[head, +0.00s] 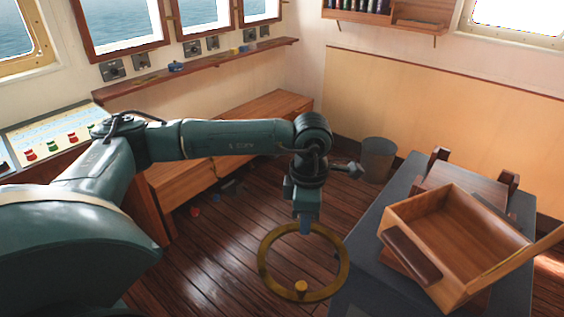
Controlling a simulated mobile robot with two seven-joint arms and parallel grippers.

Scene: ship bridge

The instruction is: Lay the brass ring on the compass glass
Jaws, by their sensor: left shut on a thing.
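The brass ring (265,262) is a thin, dull-gold hoop with a small brass knob (301,287) on its near side. My left gripper (307,222) points down and is shut on the ring's far side. The ring hangs in the air, and the wooden floor shows through its middle. It is left of the grey-topped table, with its right side close to the table's edge in the picture. I cannot make out a compass glass in this view. My right gripper is not in view.
An open wooden box (405,213) stands tilted on the grey-topped table (372,236) at right. A grey bin (378,160) stands behind the table. A long wooden bench (255,118) runs below the windows. A console with coloured buttons (56,127) is at left. Small objects lie on the floor.

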